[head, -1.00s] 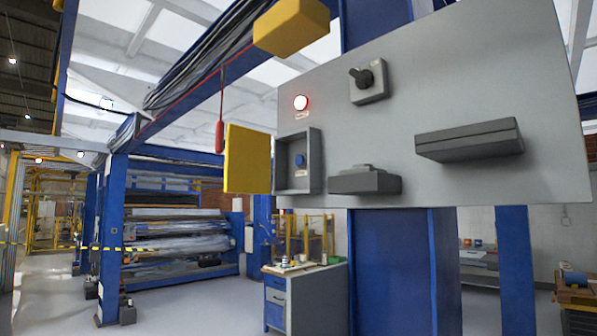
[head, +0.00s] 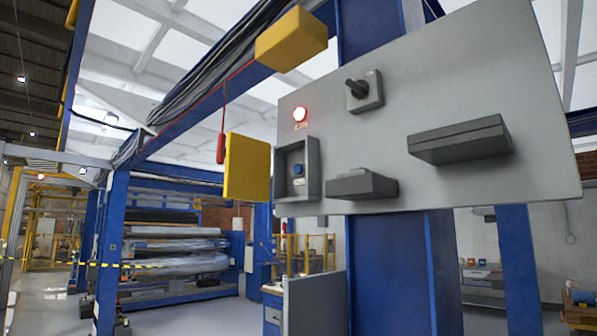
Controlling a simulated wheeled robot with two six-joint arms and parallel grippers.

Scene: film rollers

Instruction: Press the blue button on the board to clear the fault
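The grey board (head: 455,90) is mounted on a blue post, tilted in the head view. The blue button (head: 298,169) sits inside a grey open-fronted box (head: 313,170) at the board's left edge. Above it a round lamp (head: 300,114) glows white with a red rim. A black rotary switch (head: 356,89) is on a grey plate to the upper right. Two dark grey blocks, a smaller one (head: 362,187) and a larger one (head: 460,140), stick out from the board. Neither of my grippers is in view.
A yellow door-like panel (head: 247,167) stands beside the button box on its left. A yellow box (head: 291,38) hangs above. A red pull handle (head: 221,146) hangs on a cord. Film rollers (head: 175,250) stand behind left. A grey panel (head: 315,304) shows below the board.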

